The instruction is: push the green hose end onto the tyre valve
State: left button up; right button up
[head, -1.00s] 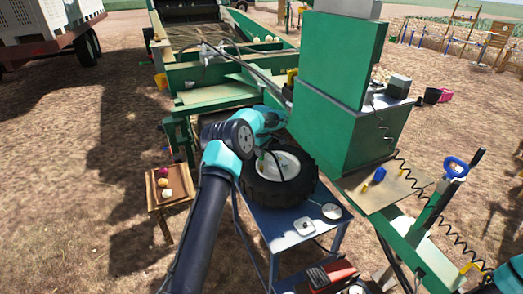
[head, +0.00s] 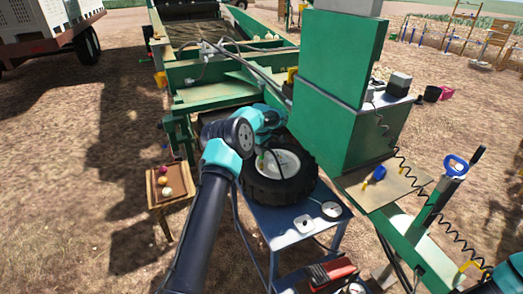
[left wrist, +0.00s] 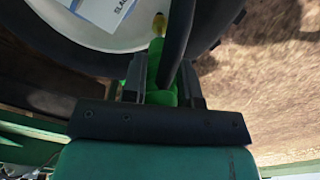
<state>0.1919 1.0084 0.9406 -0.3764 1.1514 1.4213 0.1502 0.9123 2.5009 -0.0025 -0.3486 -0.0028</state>
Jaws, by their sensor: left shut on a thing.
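The tyre (head: 305,185) lies flat on the blue stand, its white rim (head: 290,165) facing up. My left gripper (left wrist: 163,78) is shut on the green hose end (left wrist: 154,65), with the black hose (left wrist: 178,35) running up beside it. In the left wrist view a small yellow piece, seemingly the tyre valve (left wrist: 158,22), stands at the rim just beyond the green tip. They look in line and very close; I cannot tell whether they touch. In the head view the green hose end (head: 260,161) shows small over the rim's left side. My right gripper is out of view.
A green machine cabinet (head: 345,125) rises behind right. A small wooden table (head: 163,200) with onions stands at left.

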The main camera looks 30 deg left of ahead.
pick_arm(q)
jog(key=shift+f, duration=2)
dwell(1.2)
jog(key=o, duration=1.4)
jog(key=shift+o, duration=0.2)
jog(key=shift+r, duration=3.5)
